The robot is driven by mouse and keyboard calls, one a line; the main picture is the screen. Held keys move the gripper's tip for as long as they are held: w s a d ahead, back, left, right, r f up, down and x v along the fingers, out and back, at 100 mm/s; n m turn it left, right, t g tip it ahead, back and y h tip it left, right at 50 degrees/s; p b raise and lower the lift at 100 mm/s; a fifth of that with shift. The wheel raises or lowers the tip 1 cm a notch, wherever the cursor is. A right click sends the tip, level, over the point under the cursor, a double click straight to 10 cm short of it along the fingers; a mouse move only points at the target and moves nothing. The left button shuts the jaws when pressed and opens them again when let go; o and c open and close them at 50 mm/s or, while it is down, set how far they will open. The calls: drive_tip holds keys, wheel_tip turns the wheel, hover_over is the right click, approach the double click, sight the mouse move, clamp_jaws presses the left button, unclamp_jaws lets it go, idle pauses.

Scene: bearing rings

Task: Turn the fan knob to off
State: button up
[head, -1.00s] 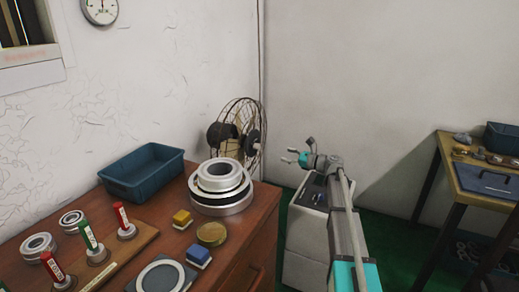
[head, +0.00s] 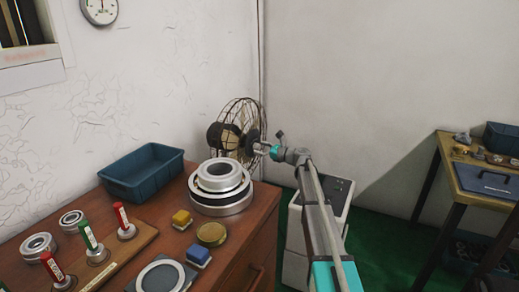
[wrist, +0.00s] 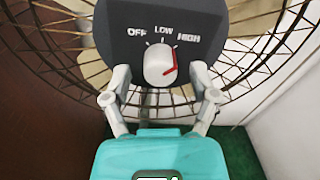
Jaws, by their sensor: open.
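The fan (head: 238,112) stands at the back corner of the wooden bench, with a round wire cage. In the wrist view its dark control plate (wrist: 125,18) carries the words OFF, LOW and HIGH from left to right. The pale knob (wrist: 158,64) sits below these words. Its red mark is on the right side, towards HIGH. My gripper (wrist: 160,76) is open, with one finger on each side of the knob and visible gaps between. In the head view my gripper (head: 262,149) is at the fan's right side, and the knob is not clearly visible there.
Stacked metal rings (head: 220,188) stand on the bench just in front of the fan. A blue bin (head: 143,174) is to their left. A white cabinet (head: 335,195) stands right of the bench, behind my arm. The wall corner is close behind the fan.

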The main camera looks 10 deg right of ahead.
drive_tip(key=shift+w+a, duration=0.2)
clamp_jaws()
idle(0.4)
